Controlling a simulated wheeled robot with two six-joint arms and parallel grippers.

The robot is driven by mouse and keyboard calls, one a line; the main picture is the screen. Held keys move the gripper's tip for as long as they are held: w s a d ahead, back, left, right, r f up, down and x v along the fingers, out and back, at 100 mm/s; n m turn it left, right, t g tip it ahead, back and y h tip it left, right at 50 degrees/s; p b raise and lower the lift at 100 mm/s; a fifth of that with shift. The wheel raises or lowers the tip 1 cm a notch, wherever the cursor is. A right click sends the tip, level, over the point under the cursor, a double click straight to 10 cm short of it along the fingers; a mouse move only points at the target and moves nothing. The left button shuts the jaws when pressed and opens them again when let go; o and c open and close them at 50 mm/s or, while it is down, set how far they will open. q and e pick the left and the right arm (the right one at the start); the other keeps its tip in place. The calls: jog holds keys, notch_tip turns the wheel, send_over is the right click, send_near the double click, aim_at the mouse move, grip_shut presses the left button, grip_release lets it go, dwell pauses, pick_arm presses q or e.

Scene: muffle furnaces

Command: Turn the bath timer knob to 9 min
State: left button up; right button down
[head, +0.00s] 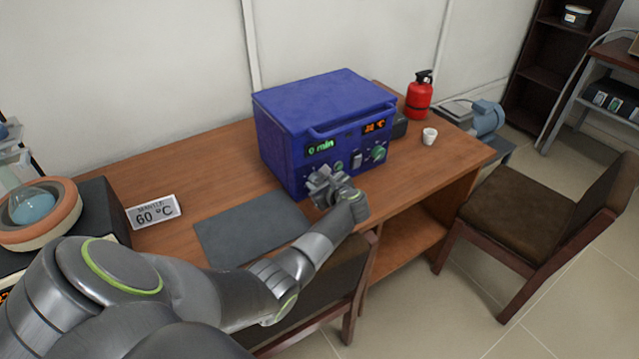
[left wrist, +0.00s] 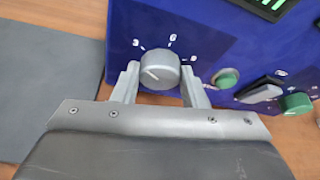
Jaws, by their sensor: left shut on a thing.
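The blue bath (head: 320,120) stands on the wooden desk, with a green display (head: 320,146) reading 0 min. The grey timer knob (left wrist: 160,70) is on its front panel, with white marks that look like 3, 6 and 9 around its upper side. A pale pointer line on the knob aims to the lower left, away from these marks. My left gripper (head: 326,188) is at the lower left of the panel; in the left wrist view its fingers (left wrist: 160,88) are shut on the knob's two sides. In the head view the gripper hides the knob. My right gripper is out of view.
Right of the timer knob are a green button (left wrist: 227,78), a pale switch (left wrist: 260,92) and a green knob (left wrist: 296,103). A dark mat (head: 245,230) lies left of the bath. A white cup (head: 429,136) and a red extinguisher (head: 419,97) stand to the right.

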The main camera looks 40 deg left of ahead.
pick_arm(q)
jog(key=shift+w+f+m+g+b, duration=0.1)
jog(key=shift+f+m+g+b, duration=0.05)
jog(key=shift+m+g+b, duration=0.7)
jog(key=shift+d+m+g+y+b, duration=0.1)
jog(key=shift+m+g+y+b, duration=0.4)
jog(key=shift+m+b, duration=0.55)
jog(key=o, duration=1)
jog(key=shift+w, duration=0.1)
jog(key=shift+b+v, duration=1.05)
jog(key=shift+v, duration=7.75)
